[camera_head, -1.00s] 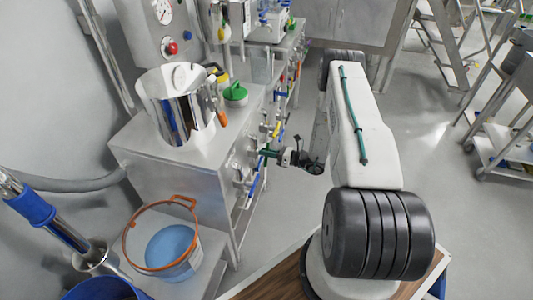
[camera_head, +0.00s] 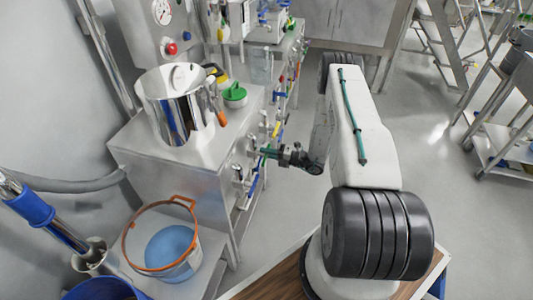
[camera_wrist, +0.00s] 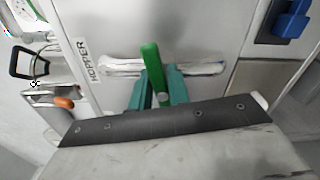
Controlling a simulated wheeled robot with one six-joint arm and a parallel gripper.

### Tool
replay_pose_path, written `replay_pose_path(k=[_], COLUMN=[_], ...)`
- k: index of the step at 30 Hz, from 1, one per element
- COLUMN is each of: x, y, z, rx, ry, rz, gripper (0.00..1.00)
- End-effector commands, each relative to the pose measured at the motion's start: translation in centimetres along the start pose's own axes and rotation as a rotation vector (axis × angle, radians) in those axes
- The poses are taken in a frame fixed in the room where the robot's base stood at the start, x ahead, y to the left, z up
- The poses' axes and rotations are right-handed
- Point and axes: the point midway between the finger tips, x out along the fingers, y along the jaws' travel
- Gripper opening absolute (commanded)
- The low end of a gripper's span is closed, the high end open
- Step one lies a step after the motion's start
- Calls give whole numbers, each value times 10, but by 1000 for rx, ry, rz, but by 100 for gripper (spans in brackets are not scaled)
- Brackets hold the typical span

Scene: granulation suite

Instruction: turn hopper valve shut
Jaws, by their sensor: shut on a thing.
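The hopper valve's green handle (camera_wrist: 152,65) stands in the middle of the wrist view, next to a "HOPPER" label (camera_wrist: 86,60) on the panel. It looks crosswise to the pale horizontal pipe (camera_wrist: 200,67) behind it. My gripper (camera_wrist: 158,88) has its teal fingers on both sides of the handle and is shut on it. The fingers and dark mount hide the handle's lower part. In the head view my gripper (camera_head: 268,153) reaches the front of the steel cabinet, and the handle is too small to make out there.
A blue handle (camera_wrist: 291,22) sits to the right in the wrist view. A steel jug (camera_head: 178,105) and a green-lidded container (camera_head: 235,95) stand on the cabinet top. A clear tub with an orange rim (camera_head: 165,240) stands in front.

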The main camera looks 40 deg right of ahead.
Motion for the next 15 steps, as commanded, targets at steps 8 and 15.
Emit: replay_pose_path(k=[8,15], x=[-1,-1], y=[-3,-4], z=[-2,-2], rx=[158,221], ry=[0,0], rz=[-2,-2], gripper=[0,0])
